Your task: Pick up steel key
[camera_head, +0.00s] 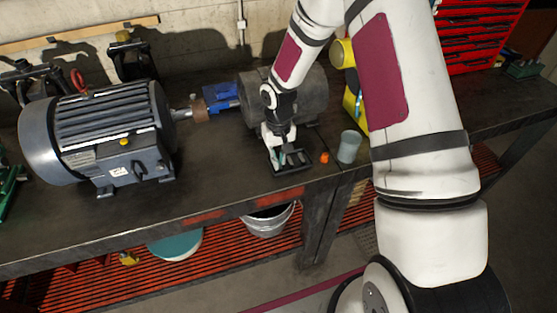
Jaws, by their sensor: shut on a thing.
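My gripper (288,158) points down low over the workbench, in front of the grey motor housing (302,97). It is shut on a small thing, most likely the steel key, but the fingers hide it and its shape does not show. I cannot pick out a steel key elsewhere on the bench. I cannot tell whether the fingertips touch the bench top.
An orange piece (324,157) and a grey cup (349,146) stand just right of my gripper. A large grey motor (110,125) with its shaft fills the left. The dark workbench (225,170) is clear front left.

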